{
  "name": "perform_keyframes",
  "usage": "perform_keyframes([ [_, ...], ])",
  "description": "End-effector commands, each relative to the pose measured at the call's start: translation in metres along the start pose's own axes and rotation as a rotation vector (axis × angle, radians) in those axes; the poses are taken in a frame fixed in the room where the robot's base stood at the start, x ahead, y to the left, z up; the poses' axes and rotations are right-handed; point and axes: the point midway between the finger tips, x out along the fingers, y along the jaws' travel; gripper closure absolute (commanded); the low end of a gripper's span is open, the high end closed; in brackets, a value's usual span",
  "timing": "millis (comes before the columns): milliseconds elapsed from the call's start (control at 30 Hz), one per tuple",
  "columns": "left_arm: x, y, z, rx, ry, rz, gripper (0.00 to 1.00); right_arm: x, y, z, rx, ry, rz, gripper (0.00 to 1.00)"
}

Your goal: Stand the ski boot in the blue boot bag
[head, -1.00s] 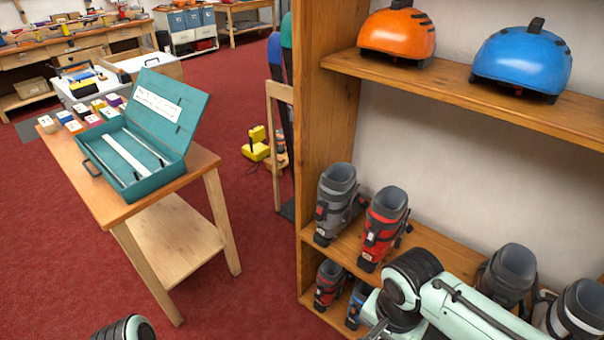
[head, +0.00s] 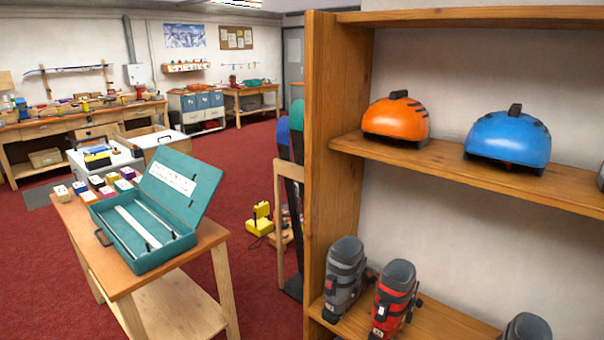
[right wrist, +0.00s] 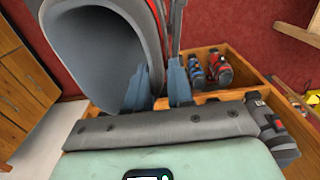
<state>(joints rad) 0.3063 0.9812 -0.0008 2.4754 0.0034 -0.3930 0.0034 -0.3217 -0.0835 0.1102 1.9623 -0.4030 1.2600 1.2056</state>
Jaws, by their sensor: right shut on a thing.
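A grey ski boot (right wrist: 95,45) fills the upper left of the right wrist view, its wide opening facing the camera. My right gripper (right wrist: 159,80) has its two blue-grey fingers shut on the rim of this boot. Most of the boot's lower part is out of frame. Neither gripper shows in the head view. My left gripper is in no view. The blue boot bag is not seen in any frame.
A wooden rack (head: 322,180) holds an orange helmet (head: 396,120), a blue helmet (head: 508,138), a grey boot (head: 346,280) and a red boot (head: 394,298). A teal case (head: 140,255) lies open on a small table (head: 207,240).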

Motion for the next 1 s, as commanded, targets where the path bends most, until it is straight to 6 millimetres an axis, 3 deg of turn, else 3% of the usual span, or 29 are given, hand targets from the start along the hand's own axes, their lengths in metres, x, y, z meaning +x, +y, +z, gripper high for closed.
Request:
perform_keyframes([
  [267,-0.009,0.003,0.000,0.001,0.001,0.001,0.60,0.005,-0.012,-0.015,-0.064,-0.001,-0.002,1.00],
  [567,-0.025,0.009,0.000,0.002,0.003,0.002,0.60,0.026,-0.034,-0.046,-0.206,-0.006,-0.002,1.00],
  [1000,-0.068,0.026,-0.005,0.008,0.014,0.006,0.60,0.095,-0.069,-0.120,-0.576,-0.001,-0.001,1.00],
])
